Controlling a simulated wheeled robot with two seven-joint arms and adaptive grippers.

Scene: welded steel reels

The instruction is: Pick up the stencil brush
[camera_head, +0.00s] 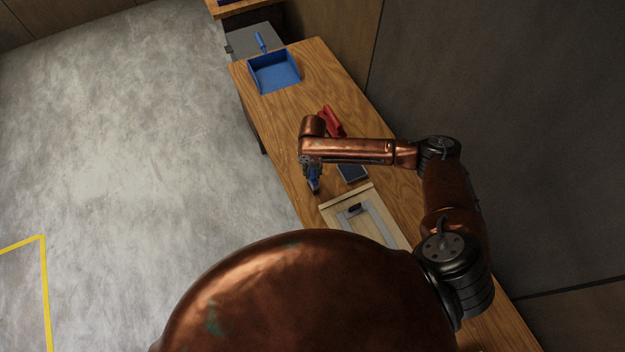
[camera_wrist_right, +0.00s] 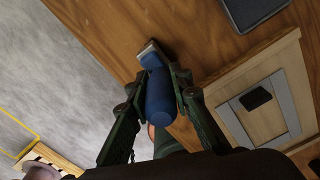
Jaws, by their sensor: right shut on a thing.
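The stencil brush (camera_wrist_right: 160,98) has a thick blue handle and a pale metal band at its far end. In the right wrist view it lies between the two fingers of my right gripper (camera_wrist_right: 157,82), which are shut on its handle. In the head view the right gripper (camera_head: 311,166) points down near the left edge of the wooden bench, with the blue brush (camera_head: 314,186) showing below it. I cannot tell whether the brush touches the bench top. My left gripper is not in view.
On the wooden bench (camera_head: 308,72), a pale board with a grey frame (camera_head: 340,217) and a dark blue pad (camera_head: 353,173) lie close by. A red object (camera_head: 331,122) lies behind the forearm. A wall runs along the right.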

